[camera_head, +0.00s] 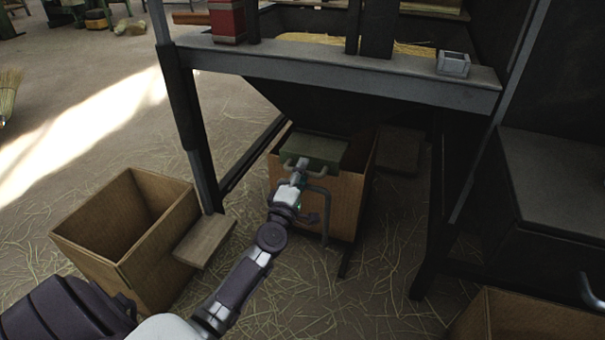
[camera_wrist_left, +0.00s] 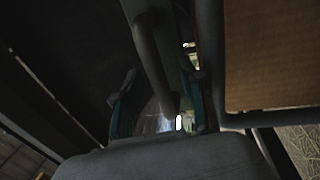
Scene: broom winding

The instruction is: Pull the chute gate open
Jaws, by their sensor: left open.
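The chute gate appears to be the grey-green panel (camera_head: 315,147) under the dark sloping chute, above a cardboard box. A grey bent bar (camera_head: 319,190) shows at its front, beside my left gripper (camera_head: 297,176). My left gripper reaches the front of the gate with its fingers open. In the left wrist view, a grey rounded bar (camera_wrist_left: 150,55) runs between the two green-edged fingers (camera_wrist_left: 160,95). Whether the fingers touch it is too dark to tell. My right gripper is not in view.
The cardboard box (camera_head: 345,200) stands below the gate. An open, empty box (camera_head: 125,225) stands at the left, with a small wooden step (camera_head: 205,241) beside it. A metal beam (camera_head: 340,77) carries a red canister (camera_head: 227,20) and a small grey box (camera_head: 453,64). Straw litters the floor.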

